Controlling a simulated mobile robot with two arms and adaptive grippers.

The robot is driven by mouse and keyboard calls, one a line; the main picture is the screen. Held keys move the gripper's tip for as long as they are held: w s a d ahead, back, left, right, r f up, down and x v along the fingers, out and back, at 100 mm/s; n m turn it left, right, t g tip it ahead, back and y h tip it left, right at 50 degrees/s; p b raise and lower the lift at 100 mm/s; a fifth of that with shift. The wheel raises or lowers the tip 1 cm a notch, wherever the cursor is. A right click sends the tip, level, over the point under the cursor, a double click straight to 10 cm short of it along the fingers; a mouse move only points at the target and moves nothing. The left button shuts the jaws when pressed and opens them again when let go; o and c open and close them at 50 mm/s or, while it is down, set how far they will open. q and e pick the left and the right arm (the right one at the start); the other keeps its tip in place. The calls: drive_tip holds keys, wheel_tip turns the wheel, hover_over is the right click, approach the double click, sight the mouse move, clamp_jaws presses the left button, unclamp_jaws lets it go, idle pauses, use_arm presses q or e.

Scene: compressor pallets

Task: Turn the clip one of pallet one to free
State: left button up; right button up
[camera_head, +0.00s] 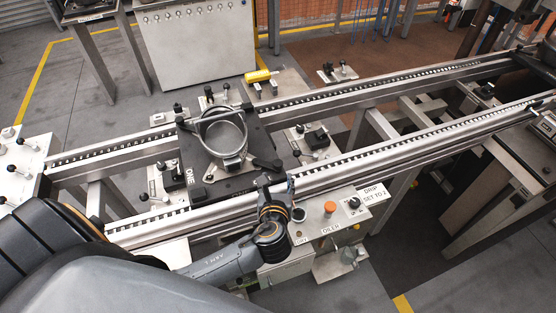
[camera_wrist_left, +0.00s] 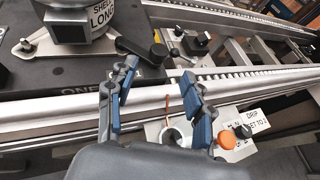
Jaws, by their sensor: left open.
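Pallet one is a black plate (camera_head: 235,184) marked ONE, sitting across the conveyor rails; it also shows at the upper left of the left wrist view (camera_wrist_left: 75,72). It carries a round metal shell (camera_head: 223,138) held in a metal bracket. A black clip lever with a knob (camera_head: 267,163) lies at the plate's right corner; it also shows in the left wrist view (camera_wrist_left: 138,48), just beyond the fingers. I cannot read a number on it. My left gripper (camera_head: 277,184) is open and empty (camera_wrist_left: 160,74), over the near rail beside that corner, apart from the lever. My right gripper is not in view.
Below the left gripper is an oiler box (camera_head: 318,230) with an orange knob (camera_head: 330,208) and a DRIP sign (camera_head: 374,193). The near rail (camera_head: 350,158) runs right. A yellow object (camera_head: 257,76) lies behind the pallet. Black-knobbed fixtures (camera_head: 312,141) stand between the rails.

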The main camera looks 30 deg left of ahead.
sight(278, 164)
use_arm(q)
drive_tip(key=x, duration=0.4)
drive_tip(key=shift+w+a, duration=0.1)
drive_tip(key=shift+w, duration=0.1)
drive_tip(key=x, duration=0.4)
drive_tip(key=shift+w+f, duration=0.1)
drive_tip(key=shift+f, duration=0.05)
drive_tip(key=shift+w+a+f, duration=0.15)
drive_tip(key=shift+w, duration=0.15)
drive_tip(key=shift+w+a, duration=0.1)
drive_tip(key=shift+w, duration=0.05)
drive_tip(key=shift+w+f, duration=0.15)
drive_tip(key=shift+c, duration=0.4)
drive_tip(key=c, duration=0.7)
clamp_jaws()
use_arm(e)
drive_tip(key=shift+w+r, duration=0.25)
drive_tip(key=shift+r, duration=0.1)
